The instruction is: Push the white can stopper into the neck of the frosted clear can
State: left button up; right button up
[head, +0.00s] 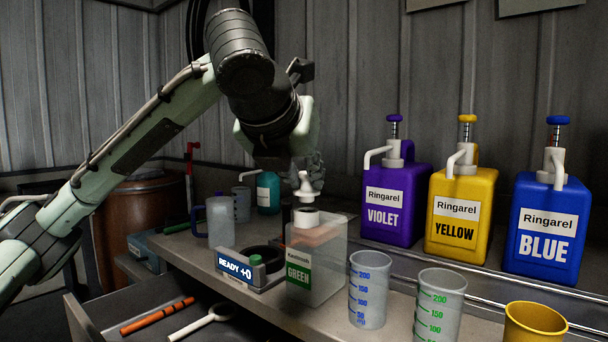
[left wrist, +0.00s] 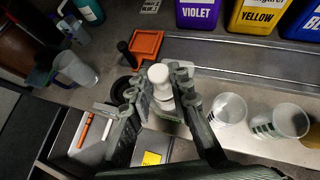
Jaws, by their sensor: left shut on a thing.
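The frosted clear can (head: 330,262) stands upright on the bench with a green "GREEN" label. My left gripper (head: 304,172) points down over the can and is shut on the stopper. In the left wrist view the stopper (left wrist: 159,76) sits between the fingers of the left gripper (left wrist: 162,92); the can is largely hidden beneath. My right gripper is not in view.
Violet (head: 396,215), yellow (head: 461,225) and blue (head: 541,240) pump canisters stand at the back right. Clear measuring cups (head: 369,295) and a yellow cup (head: 534,322) are at the front right. A "READY" device (head: 235,270) is left of the can. An open drawer (head: 110,325) holds tools.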

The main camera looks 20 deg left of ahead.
pick_arm(q)
jog(key=shift+p, duration=0.45)
jog(key=shift+f+p, duration=0.55)
jog(key=shift+p, duration=0.05)
dwell(1.1)
jog(key=shift+f, duration=0.6)
dwell(1.1)
jog(key=o, duration=0.8)
jog(key=shift+o, duration=0.6)
jog(key=o, duration=0.4)
